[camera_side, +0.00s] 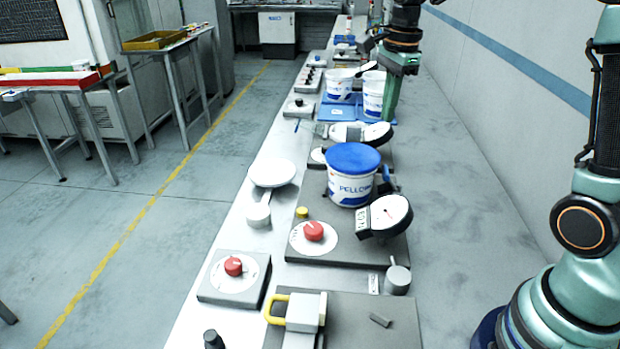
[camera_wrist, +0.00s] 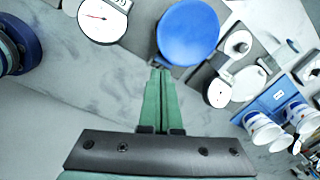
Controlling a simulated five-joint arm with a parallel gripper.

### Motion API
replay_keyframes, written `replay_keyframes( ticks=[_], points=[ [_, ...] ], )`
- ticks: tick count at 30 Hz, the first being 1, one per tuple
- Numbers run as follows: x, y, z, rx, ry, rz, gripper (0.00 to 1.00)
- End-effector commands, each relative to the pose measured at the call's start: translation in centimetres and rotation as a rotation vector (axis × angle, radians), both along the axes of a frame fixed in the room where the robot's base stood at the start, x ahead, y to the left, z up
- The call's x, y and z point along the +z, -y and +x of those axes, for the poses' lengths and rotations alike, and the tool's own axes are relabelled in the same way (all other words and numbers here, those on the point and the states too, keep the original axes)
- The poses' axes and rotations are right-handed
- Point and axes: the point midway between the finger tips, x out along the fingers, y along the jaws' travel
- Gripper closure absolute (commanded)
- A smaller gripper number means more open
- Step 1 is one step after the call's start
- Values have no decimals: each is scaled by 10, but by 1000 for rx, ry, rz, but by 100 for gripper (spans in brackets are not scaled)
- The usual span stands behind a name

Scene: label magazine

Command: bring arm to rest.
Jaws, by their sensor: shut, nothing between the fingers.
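My gripper (camera_side: 392,108) has green fingers and hangs at the far part of the bench, beside the white tubs in the side view. In the wrist view the two fingers of my gripper (camera_wrist: 160,72) lie together with nothing between them. A tub with a blue lid (camera_side: 352,160) stands mid-bench, nearer the side camera than the gripper. In the wrist view the blue lid (camera_wrist: 188,32) shows just beyond the fingertips, apart from them as far as I can tell.
The narrow bench holds round dial gauges (camera_side: 385,217), red knobs (camera_side: 313,231), a padlock with a yellow shackle (camera_side: 305,310) and open white tubs (camera_side: 341,84) on a blue tray (camera_side: 338,113). A side table (camera_side: 168,42) stands at the left.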

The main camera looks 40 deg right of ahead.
Motion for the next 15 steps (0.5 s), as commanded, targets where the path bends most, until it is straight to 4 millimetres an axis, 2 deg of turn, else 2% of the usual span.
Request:
replay_keyframes(
  ticks=[1,6,11,15],
  points=[
    [8,-9,-11,127,31,-17,100],
    [21,-33,-44,564,116,-95,100],
    [23,-53,-76,968,186,-200,100],
    [18,-67,-103,1307,235,-313,100]
  ],
)
